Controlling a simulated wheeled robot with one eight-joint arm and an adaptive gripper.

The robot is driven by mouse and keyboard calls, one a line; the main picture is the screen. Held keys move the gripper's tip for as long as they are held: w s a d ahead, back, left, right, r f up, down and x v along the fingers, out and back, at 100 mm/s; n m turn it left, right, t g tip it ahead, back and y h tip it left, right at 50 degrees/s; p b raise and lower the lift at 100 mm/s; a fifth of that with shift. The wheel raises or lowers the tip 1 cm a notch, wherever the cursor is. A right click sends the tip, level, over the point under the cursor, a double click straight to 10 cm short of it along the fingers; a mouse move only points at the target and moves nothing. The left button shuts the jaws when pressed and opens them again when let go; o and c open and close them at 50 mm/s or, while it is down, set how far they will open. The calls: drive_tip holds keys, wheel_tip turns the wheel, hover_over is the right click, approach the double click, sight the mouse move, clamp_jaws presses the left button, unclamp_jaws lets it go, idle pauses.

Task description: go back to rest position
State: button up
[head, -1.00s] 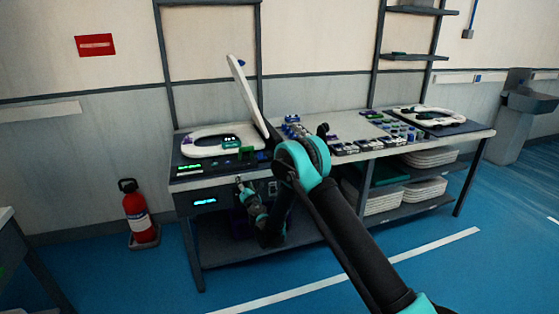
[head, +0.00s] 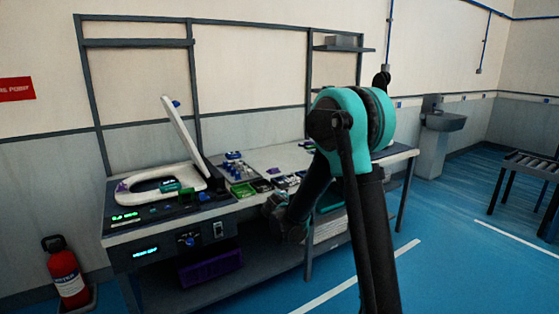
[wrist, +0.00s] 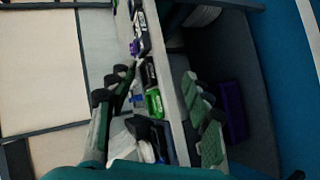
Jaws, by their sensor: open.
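My gripper (head: 272,207) is in front of the workbench in the head view, partly hidden by my teal and black arm. In the wrist view its dark green fingers (wrist: 150,90) stand wide apart, with nothing seen between them but the bench edge and items behind. A white toilet seat (head: 140,192) with its lid (head: 182,130) raised sits on the dark test station (head: 165,213) at the bench's left end. My bent arm covers much of the bench's right part.
Small green and dark parts (head: 243,190) lie on the bench beside the station. A purple bin (head: 210,268) is on the lower shelf. A fire extinguisher (head: 66,272) stands at left, a sink (head: 445,122) and slatted bench (head: 532,168) at right. The blue floor (head: 440,270) at right is clear.

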drive_tip(key=s+d+f+m+g+h, duration=0.15)
drive_tip(key=s+d+m+g, duration=0.5)
drive_tip(key=s+d, duration=0.9)
drive_tip(key=s+d+f+m+g+y, duration=0.1)
drive_tip(key=s+f+m, duration=0.2)
drive_tip(key=s, duration=0.9)
drive_tip(key=s+d+f+m+g+y, duration=0.1)
drive_tip(key=s+m, duration=0.4)
drive_tip(key=s, duration=0.7)
wheel_tip(320, 180, down, 3)
drive_tip(key=shift+r+y, duration=0.15)
drive_tip(key=shift+y, duration=0.4)
drive_tip(key=shift+g, duration=0.25)
